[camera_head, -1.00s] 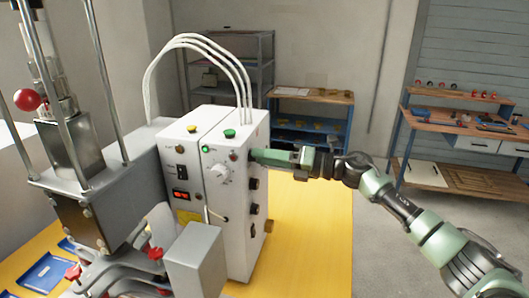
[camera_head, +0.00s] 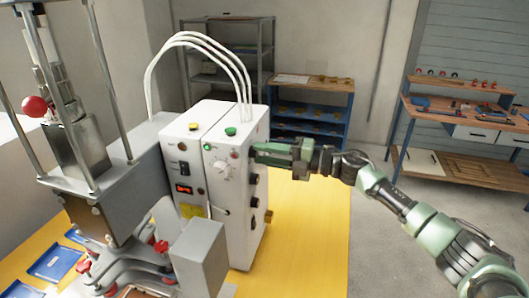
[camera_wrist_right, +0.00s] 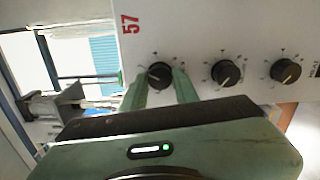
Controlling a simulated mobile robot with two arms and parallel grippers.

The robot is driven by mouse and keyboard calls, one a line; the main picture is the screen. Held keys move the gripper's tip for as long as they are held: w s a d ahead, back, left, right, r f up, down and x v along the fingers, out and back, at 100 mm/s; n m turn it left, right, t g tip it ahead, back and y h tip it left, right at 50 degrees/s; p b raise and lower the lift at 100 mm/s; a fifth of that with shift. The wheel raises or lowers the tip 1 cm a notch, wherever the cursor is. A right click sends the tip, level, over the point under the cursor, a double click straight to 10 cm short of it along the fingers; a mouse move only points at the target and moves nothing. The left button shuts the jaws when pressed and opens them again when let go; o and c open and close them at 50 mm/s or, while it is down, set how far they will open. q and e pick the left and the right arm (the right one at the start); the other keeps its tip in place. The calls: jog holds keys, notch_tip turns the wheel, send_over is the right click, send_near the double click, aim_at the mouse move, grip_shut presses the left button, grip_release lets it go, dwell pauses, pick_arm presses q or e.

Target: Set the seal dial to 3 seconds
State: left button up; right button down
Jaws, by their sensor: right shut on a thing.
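The white control box (camera_head: 233,200) stands on the yellow table. In the head view its side carries several black knobs, one below my gripper (camera_head: 254,179). A large pale dial (camera_head: 223,170) is on the adjoining face. My right gripper (camera_head: 258,153) is against the knob side, high up. In the right wrist view its green fingers (camera_wrist_right: 160,88) are shut on a black knob (camera_wrist_right: 160,73) with scale marks around it. Its labels and exact setting cannot be read. Two more knobs, a middle one (camera_wrist_right: 226,73) and a right one (camera_wrist_right: 286,70), are free. My left gripper is not in view.
A grey press machine (camera_head: 95,190) with metal posts and a red ball stands left of the box. Blue trays (camera_head: 55,262) lie on the yellow table (camera_head: 310,235). White cables (camera_head: 205,45) arch over the box. Shelves and a workbench (camera_head: 470,115) stand farther back.

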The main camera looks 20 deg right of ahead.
dwell(0.3)
jog(key=c, duration=1.1)
grip_release()
jog(key=b+v, duration=0.3)
jog(key=v, duration=0.4)
jog(key=shift+s+d+b, duration=0.2)
jog(key=shift+d+b, duration=0.1)
jog(key=shift+d, duration=0.05)
